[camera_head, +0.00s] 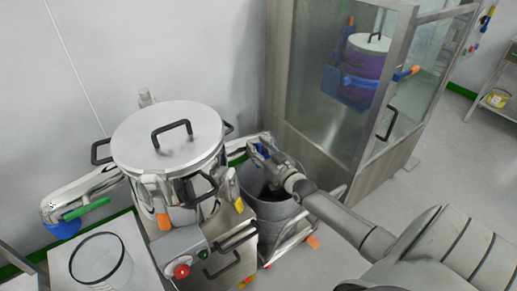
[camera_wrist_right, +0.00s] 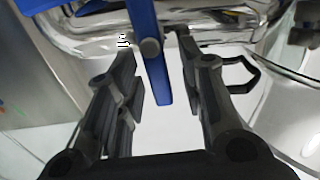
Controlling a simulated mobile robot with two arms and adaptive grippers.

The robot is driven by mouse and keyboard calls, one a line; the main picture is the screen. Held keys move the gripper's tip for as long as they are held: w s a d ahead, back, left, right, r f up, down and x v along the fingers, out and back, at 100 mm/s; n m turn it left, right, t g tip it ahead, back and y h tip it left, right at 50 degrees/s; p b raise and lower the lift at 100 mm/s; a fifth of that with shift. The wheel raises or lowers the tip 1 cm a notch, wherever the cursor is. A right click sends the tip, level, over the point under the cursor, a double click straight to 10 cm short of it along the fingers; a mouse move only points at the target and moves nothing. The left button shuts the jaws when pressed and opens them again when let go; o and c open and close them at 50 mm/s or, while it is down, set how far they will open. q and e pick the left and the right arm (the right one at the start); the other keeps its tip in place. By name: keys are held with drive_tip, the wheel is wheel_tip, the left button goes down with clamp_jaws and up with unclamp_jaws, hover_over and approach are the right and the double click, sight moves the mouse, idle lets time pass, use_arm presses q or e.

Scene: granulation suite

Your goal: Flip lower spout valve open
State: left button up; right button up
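A steel vessel (camera_head: 178,190) with a lid stands left of centre in the head view. A metal spout (camera_head: 246,140) sticks out from its right side. My right gripper (camera_head: 260,157) is at this spout, above a grey bin. In the right wrist view, a blue valve lever (camera_wrist_right: 152,62) hangs from the shiny spout pipe (camera_wrist_right: 210,25). The lever runs between the two fingers of my right gripper (camera_wrist_right: 160,75), with gaps on both sides, so the gripper is open around it. The lever is mostly hidden in the head view. My left gripper is not in view.
A grey bin (camera_head: 274,212) on a wheeled frame stands under the spout. A second spout (camera_head: 85,196) with a green handle is on the vessel's left. A glass-walled cabinet (camera_head: 330,70) stands behind my right arm. Open floor (camera_head: 445,140) lies to the right.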

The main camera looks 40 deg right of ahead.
clamp_jaws()
